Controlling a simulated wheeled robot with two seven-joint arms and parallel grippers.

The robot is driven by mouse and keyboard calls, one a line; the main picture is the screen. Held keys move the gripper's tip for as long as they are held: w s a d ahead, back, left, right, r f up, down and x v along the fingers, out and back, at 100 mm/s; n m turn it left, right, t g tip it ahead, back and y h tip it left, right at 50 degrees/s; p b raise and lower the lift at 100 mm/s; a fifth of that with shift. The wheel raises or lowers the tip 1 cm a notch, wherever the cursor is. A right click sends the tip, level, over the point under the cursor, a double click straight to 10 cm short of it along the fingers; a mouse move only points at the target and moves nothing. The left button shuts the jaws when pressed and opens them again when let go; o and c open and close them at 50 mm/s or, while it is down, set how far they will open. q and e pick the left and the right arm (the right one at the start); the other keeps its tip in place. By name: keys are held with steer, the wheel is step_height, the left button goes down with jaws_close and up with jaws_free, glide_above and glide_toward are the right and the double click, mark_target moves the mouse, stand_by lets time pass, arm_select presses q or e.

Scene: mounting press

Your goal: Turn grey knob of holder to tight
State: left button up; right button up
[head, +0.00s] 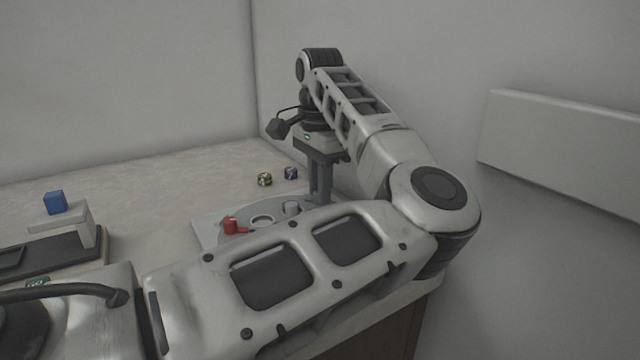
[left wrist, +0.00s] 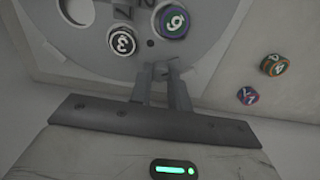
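The holder (head: 210,228) is a pale plate with a grey disc, at the far end of the table. It carries a red lever (head: 231,226), a pale ring (head: 262,220) and a light cylinder (head: 291,208). My left gripper (head: 319,197) points down at its right edge. In the left wrist view the gripper (left wrist: 160,75) has its two narrow-set fingers on either side of the small grey knob (left wrist: 164,69) and looks shut on it. The knob is hidden in the head view. Its exact turn is hard to tell. My right gripper is not in view.
A blue cube (head: 55,202) rests on a pale block of a dark device (head: 70,252) at the left. Walls close in behind and to the right. The middle tabletop is clear.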

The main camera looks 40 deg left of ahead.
arm_select(q)
jaws_close()
